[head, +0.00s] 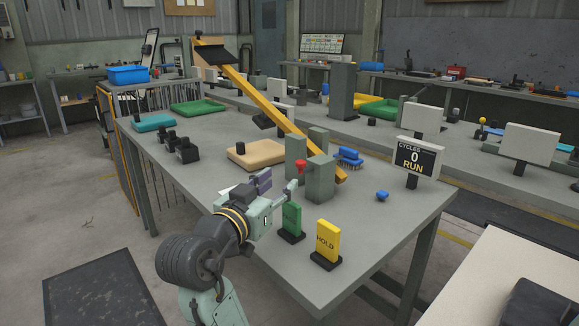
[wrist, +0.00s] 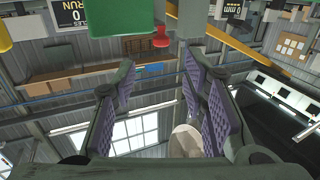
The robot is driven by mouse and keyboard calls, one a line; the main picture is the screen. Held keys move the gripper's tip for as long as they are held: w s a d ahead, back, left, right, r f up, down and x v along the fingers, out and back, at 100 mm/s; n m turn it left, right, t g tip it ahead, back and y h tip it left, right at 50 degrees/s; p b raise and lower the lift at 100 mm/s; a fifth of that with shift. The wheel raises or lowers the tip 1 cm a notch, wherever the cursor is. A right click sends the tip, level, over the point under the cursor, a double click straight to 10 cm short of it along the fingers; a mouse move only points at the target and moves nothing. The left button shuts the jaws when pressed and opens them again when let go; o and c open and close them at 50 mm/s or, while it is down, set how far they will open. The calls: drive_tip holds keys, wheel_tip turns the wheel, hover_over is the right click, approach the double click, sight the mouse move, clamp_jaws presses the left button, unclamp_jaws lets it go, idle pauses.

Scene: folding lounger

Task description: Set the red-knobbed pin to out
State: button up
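The red-knobbed pin (head: 301,166) shows its red knob among upright grey blocks (head: 320,180) at the near right part of the bench. The red knob also shows in the wrist view (wrist: 160,38), at the top just beyond my fingers. My gripper (head: 277,184) is close to the knob, to its left and nearer the camera, with a gap between them. In the wrist view my purple-padded fingers (wrist: 160,100) stand apart with nothing between them. The pin's shaft is hidden. A long yellow beam (head: 265,90) slopes down to the grey blocks.
A green block (head: 291,222) and a yellow HOLD block (head: 327,242) stand near the bench's front edge, close to my arm. A tan pad (head: 256,153) lies behind my gripper. A CYCLES 0 RUN sign (head: 415,158) and a small blue piece (head: 382,195) are to the right.

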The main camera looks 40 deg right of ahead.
sight(298, 164)
drive_tip(key=p+x, duration=0.1)
drive_tip(key=x, duration=0.9)
drive_tip(key=shift+c, duration=0.5)
clamp_jaws()
